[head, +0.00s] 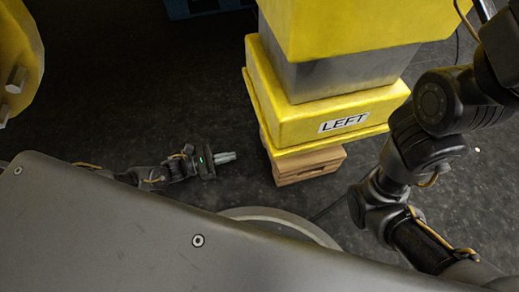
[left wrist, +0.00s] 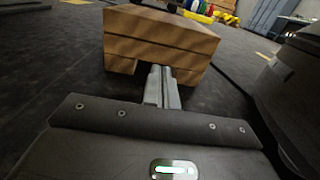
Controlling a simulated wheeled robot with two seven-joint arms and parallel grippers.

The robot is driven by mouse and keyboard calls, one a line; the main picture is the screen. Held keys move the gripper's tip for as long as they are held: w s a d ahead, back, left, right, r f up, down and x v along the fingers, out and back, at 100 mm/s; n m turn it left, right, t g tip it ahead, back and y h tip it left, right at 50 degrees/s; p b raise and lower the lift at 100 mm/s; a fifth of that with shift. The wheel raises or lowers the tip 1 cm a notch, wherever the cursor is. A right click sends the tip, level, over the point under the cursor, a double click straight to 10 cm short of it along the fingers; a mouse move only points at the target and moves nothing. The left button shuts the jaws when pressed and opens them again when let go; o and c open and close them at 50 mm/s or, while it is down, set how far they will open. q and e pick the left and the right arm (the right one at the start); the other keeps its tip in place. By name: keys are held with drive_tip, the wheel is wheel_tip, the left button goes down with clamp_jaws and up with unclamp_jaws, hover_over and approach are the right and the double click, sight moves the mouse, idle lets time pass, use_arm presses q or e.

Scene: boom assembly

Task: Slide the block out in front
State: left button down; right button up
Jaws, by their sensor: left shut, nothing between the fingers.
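The wooden block (head: 306,165) shows below the yellow boom part labelled LEFT (head: 320,125) in the head view, with part of its top hidden by it. In the left wrist view the block (left wrist: 160,38) fills the upper middle and has a notch along its lower edge. My left gripper (head: 232,156) is shut and empty, to the left of the block in the head view, with a gap between them. In the left wrist view its fingertips (left wrist: 160,70) overlap the block's lower edge near the notch; contact is unclear. My right gripper is not in view.
A grey section (head: 340,72) and another yellow part (head: 340,25) rise above the labelled part. A yellow piece (head: 15,60) stands at the upper left. My right arm is close to the boom's right side. Dark floor (head: 150,90) left of the boom is clear.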

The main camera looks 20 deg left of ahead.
use_arm(q)
drive_tip(key=b+x, duration=0.4)
drive_tip(key=x, duration=0.6)
drive_tip(key=shift+w+d+f+b, duration=0.15)
drive_tip(key=shift+d+b, duration=0.05)
drive_tip(key=shift+b, duration=0.1)
drive_tip(key=shift+w+d, duration=0.25)
drive_tip(key=shift+d, duration=0.15)
drive_tip(key=shift+r, duration=0.2)
